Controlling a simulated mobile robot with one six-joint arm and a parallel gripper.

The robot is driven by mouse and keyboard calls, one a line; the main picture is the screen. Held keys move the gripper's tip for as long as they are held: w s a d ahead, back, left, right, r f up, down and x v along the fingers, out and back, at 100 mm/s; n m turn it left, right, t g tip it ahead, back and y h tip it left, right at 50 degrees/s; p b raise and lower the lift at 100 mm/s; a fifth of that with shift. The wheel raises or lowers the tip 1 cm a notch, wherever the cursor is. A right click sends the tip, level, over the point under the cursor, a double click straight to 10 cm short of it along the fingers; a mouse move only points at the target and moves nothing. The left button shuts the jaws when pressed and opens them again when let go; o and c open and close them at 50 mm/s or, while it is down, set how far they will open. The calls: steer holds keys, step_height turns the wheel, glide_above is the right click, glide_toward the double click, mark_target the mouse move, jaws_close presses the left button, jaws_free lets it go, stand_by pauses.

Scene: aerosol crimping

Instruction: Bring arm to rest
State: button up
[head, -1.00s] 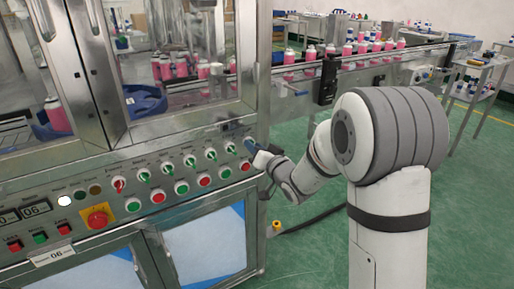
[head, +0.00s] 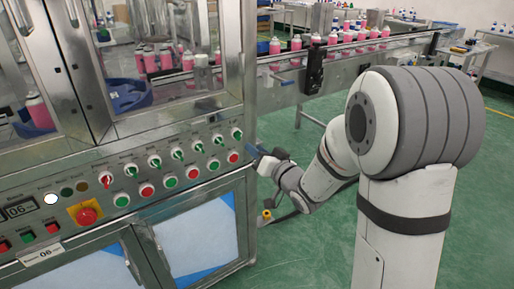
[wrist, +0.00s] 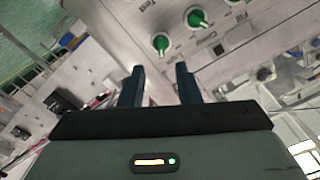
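My gripper (wrist: 160,86) shows in the wrist view with its two dark fingers apart and nothing between them. The fingers point toward the edge of the machine's control panel (wrist: 215,60), which appears tilted there, with green knobs near the fingers. In the head view my gripper (head: 257,157) is small and partly hidden by my own arm. It is just right of the control panel's right end. I cannot tell from the head view whether it touches the panel.
The crimping machine's panel carries several knobs, buttons and a red emergency stop (head: 87,215). A conveyor (head: 350,52) with pink cans runs behind my arm. A dark box (head: 315,70) is fixed at the conveyor's front. Green floor (head: 300,250) is open below my arm.

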steer(key=s+d+r+m+g+h+p, duration=0.1)
steer(key=s+d+r+g+h+p, duration=0.1)
steer(key=s+d+r+h+p, duration=0.25)
steer(key=s+d+r+g+h+p, duration=0.2)
steer(key=d+r+h+p, duration=0.25)
steer(key=d, duration=0.25)
steer(key=s+d+r+g+p, duration=0.1)
steer(key=s+r+g+p, duration=0.1)
steer(key=s, duration=0.5)
steer(key=s+d+r+g+p, duration=0.1)
steer(key=s+r+g+p, duration=0.1)
steer(key=s, duration=0.5)
steer(key=s+r+g+h+p, duration=0.1)
steer(key=s+g+p, duration=0.3)
steer(key=s, duration=0.4)
steer(key=shift+d+r+p, duration=0.3)
steer(key=shift+d+r, duration=0.1)
steer(key=shift+r, duration=0.2)
